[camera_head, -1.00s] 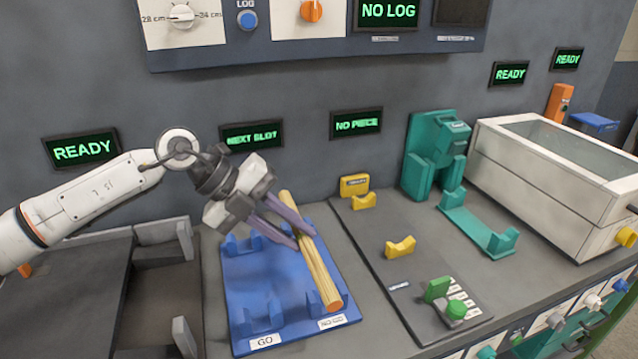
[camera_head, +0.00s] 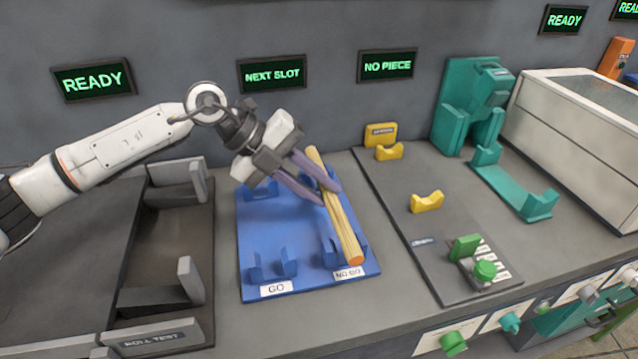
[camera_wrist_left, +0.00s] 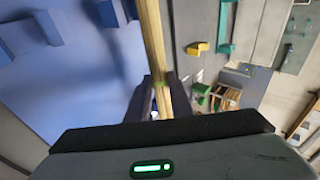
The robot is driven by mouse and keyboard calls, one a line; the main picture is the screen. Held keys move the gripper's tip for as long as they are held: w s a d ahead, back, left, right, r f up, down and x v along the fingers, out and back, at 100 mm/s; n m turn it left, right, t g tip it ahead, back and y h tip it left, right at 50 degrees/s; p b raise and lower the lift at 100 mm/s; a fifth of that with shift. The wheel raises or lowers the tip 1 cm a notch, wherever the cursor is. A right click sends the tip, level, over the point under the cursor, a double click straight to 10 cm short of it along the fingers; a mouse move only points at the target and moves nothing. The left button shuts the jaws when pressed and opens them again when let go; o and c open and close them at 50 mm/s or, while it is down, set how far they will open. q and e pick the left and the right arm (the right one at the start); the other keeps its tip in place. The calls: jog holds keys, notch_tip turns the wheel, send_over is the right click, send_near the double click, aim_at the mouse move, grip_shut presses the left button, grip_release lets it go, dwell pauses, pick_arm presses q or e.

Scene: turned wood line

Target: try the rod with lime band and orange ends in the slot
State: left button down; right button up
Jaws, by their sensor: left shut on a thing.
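A pale wooden rod (camera_head: 343,222) with an orange near end lies over the NO GO side of the blue gauge plate (camera_head: 300,236). My left gripper (camera_head: 327,192) is shut on the rod near its far half. The rod also shows in the left wrist view (camera_wrist_left: 153,35), running between the fingers. The GO slot (camera_head: 272,264) on the left is empty. My right gripper is not in view.
A dark roll-test tray (camera_head: 160,250) is at the left. A grey plate with yellow cradles (camera_head: 427,202) and a green knob (camera_head: 485,270) is at the right, with a teal stand (camera_head: 470,110) and a white lidded box (camera_head: 580,130) beyond. Displays read READY, NEXT SLOT and NO PIECE.

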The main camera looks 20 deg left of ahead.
pick_arm(q)
jog(key=shift+f, duration=0.45)
jog(key=c, duration=1.5)
grip_release()
jog(key=b+v, duration=0.1)
jog(key=v, duration=0.9)
jog(key=shift+a+r, duration=0.1)
jog(key=shift+r, duration=0.05)
